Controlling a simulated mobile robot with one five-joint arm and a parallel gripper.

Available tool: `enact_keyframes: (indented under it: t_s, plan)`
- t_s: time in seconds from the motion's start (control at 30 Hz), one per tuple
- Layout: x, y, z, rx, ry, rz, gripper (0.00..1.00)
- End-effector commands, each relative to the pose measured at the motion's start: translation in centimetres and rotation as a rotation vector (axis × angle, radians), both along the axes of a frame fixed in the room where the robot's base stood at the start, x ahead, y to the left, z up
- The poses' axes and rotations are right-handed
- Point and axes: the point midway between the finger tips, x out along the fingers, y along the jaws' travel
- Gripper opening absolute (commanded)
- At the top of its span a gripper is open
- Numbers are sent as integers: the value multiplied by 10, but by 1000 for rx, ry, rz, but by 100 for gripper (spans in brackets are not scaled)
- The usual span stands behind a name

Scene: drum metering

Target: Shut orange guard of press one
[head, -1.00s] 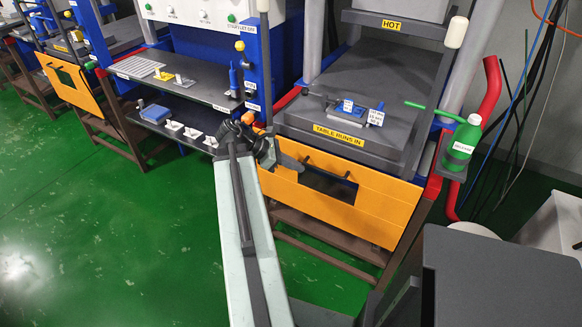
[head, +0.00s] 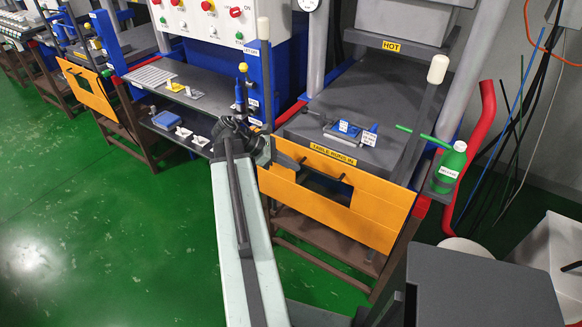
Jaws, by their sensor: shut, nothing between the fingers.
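The orange guard (head: 370,204) is a wide panel with a dark window and a dark bar handle (head: 326,162), across the front of the nearer press at centre right. Its top edge partly covers the yellow "TABLE RUNS IN" label (head: 334,153). My gripper (head: 298,165) is shut and empty at the guard's upper left, close to the handle's left end. I cannot tell whether it touches. A second orange guard (head: 86,92) hangs on a press at the far left. No press number is readable.
A green bottle (head: 447,170) stands at the press's right, by a red pipe (head: 480,150). A dark shelf (head: 195,92) with small parts is left of the press. A dark box (head: 480,285) fills the lower right. Green floor is clear at left.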

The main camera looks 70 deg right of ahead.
Motion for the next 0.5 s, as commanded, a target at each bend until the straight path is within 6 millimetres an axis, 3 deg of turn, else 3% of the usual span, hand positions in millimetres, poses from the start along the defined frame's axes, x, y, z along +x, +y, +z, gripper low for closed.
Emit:
enact_keyframes:
  t_s: [0.03,0.5]
  plan:
    - [-2,-3,33,-2,4,-11,0]
    - [-5,-4,201,-4,7,-25,0]
